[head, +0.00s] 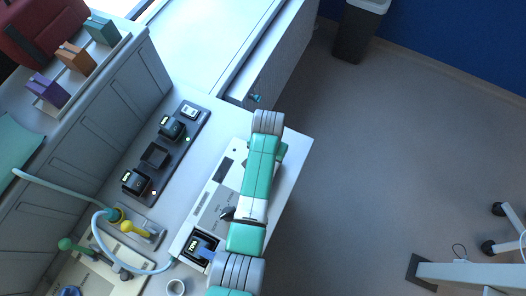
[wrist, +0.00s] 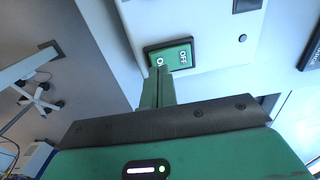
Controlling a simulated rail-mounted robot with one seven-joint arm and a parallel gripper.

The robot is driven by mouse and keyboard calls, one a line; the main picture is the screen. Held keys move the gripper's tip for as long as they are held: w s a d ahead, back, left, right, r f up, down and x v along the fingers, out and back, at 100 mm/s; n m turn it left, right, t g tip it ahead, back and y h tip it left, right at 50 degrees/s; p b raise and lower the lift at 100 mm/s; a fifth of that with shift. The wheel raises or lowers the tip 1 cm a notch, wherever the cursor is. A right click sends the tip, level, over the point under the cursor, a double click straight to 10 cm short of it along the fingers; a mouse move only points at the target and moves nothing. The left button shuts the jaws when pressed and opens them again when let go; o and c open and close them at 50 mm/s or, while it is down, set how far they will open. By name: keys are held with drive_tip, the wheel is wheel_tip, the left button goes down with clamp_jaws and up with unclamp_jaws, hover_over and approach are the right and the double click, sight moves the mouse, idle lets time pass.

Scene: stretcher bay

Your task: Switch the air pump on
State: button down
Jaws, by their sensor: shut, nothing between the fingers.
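The air pump is a pale box on the counter (head: 210,212); my arm covers its right side in the head view. In the wrist view, the pump's pale face (wrist: 205,22) carries a green rocker switch (wrist: 183,54) in a dark frame, with "OFF" at its right part and an "O" at its left, the rest hidden by my fingers. My gripper (wrist: 163,75) is shut and empty, its green fingertips in front of the switch's lower left, at the "O" end. I cannot tell whether they touch it or which way the rocker is tilted.
A dark charger strip (head: 155,157) with battery packs and small lights lies left of the pump. A pale hose (head: 97,230) loops near a yellow-knobbed fitting (head: 128,226). Open floor (head: 400,140) lies to the right.

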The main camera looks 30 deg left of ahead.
drive_tip(key=shift+f+b, duration=0.7)
drive_tip(key=shift+f, duration=0.3)
idle(0.7)
drive_tip(key=shift+r, duration=0.1)
wheel_tip(320, 180, up, 7)
drive_tip(key=p, duration=0.7)
